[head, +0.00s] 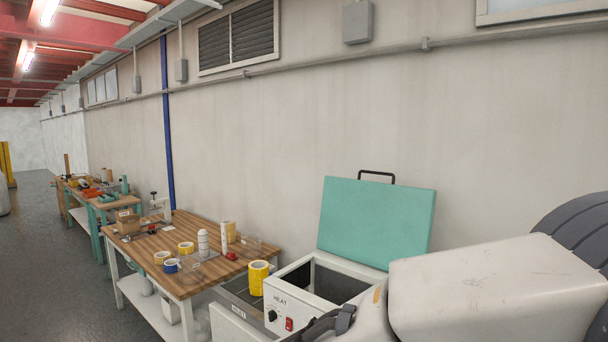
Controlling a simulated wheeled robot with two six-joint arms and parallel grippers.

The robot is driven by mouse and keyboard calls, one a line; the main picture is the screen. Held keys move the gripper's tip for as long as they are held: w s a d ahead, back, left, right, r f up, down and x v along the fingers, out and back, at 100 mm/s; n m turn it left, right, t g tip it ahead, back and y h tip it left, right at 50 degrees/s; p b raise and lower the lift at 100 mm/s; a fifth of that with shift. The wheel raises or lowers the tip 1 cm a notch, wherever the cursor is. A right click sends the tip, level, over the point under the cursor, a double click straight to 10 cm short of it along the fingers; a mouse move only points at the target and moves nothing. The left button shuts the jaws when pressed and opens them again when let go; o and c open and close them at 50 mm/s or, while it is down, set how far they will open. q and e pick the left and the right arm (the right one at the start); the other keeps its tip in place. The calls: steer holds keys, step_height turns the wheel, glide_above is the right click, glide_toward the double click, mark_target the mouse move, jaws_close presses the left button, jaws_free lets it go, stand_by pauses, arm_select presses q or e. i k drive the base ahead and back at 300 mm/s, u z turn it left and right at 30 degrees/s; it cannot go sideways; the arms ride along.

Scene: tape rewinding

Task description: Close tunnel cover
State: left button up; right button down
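The tunnel cover (376,222) is a teal flat lid with a black handle (377,175) on its top edge. It stands raised and open at the back of a white heat tunnel box (291,290). The box's dark inside (338,283) shows below the cover. My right arm comes in from the right, in front of the box, and hides part of it. Dark parts of my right gripper (328,323) show at the bottom edge, in front of the box and well below the handle. Its fingertips are not clear. My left gripper is not in view.
The box front has a black knob and a red switch (289,324). A yellow tape roll (258,278) stands just left of the box. A wooden table (205,275) with tape rolls and bottles is further left. A wall (300,130) runs behind.

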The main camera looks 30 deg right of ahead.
mark_target(374, 224)
steer(key=u, duration=0.4)
steer(key=i, duration=2.85)
steer(key=z, duration=1.45)
steer(key=i, duration=0.95)
steer(key=z, duration=0.9)
